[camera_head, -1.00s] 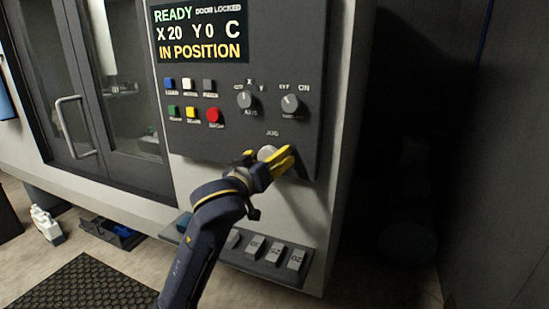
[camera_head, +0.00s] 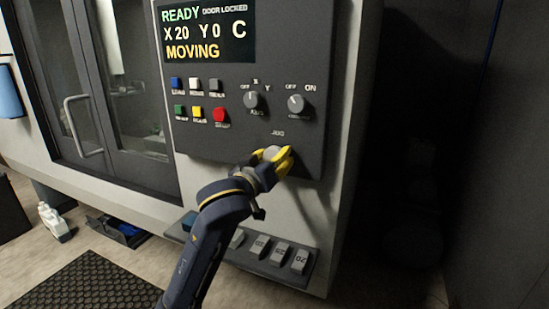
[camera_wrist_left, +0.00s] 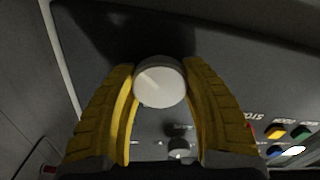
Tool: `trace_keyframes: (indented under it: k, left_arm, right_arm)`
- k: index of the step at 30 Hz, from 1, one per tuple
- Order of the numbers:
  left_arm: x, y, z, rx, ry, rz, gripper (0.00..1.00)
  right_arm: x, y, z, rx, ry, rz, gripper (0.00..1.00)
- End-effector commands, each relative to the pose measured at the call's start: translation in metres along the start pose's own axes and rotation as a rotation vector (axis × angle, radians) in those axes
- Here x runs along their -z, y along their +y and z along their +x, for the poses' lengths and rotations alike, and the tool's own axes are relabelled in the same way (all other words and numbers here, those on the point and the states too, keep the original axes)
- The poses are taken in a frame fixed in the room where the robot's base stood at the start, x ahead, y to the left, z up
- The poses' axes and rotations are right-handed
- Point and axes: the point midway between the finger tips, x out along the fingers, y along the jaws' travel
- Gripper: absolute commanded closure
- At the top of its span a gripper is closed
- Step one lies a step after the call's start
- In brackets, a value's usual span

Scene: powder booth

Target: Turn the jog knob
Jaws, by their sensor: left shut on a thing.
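The jog knob (camera_head: 271,153) is a pale round dial low on the dark control panel (camera_head: 310,125), under the JOG label. My left gripper (camera_head: 273,160) has its yellow fingers on both sides of the knob and is shut on it. In the left wrist view the knob (camera_wrist_left: 160,82) shows whole between the fingertips, with a faint mark on its white face. The display (camera_head: 208,32) reads READY, DOOR LOCKED, X 20, Y 0, C and MOVING. My right gripper is not in view.
Above the knob are an axis selector (camera_head: 251,100), an OFF/ON selector (camera_head: 296,103) and several coloured buttons, including a red one (camera_head: 220,115). A ledge with numbered grey blocks (camera_head: 279,252) juts out below. A handled glass door (camera_head: 84,125) is at left.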

Motion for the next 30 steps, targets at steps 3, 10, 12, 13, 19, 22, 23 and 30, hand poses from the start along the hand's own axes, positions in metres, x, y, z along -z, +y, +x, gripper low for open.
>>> trace_keyframes:
  k: [3,10,12,13,19,22,23,30]
  left_arm:
    - [0.0004,0.0001,0.0000,0.000,0.001,0.031,0.84]
    - [0.0006,-0.0004,0.0000,0.001,0.001,0.178,0.84]
    - [0.0005,-0.0004,0.0000,0.001,0.001,0.240,0.84]
    - [0.0004,-0.0001,0.0000,0.000,0.001,0.267,0.84]
    - [0.0008,-0.0001,0.0000,0.000,0.001,0.460,0.84]
    - [0.0007,0.0002,0.0000,0.000,0.001,0.554,0.84]
    - [0.0007,0.0000,0.0000,0.000,0.001,0.584,0.84]
    - [0.0008,0.0000,0.0000,0.001,0.001,0.812,0.84]
  right_arm:
    - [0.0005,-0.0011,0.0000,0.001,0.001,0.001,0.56]
    - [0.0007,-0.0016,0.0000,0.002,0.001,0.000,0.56]
    - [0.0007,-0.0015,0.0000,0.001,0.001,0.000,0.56]
    - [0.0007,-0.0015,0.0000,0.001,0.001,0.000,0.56]
    - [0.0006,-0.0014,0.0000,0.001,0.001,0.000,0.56]
    - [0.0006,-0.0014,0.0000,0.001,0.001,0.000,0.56]
    - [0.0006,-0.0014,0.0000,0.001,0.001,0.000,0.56]
    - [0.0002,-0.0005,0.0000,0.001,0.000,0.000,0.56]
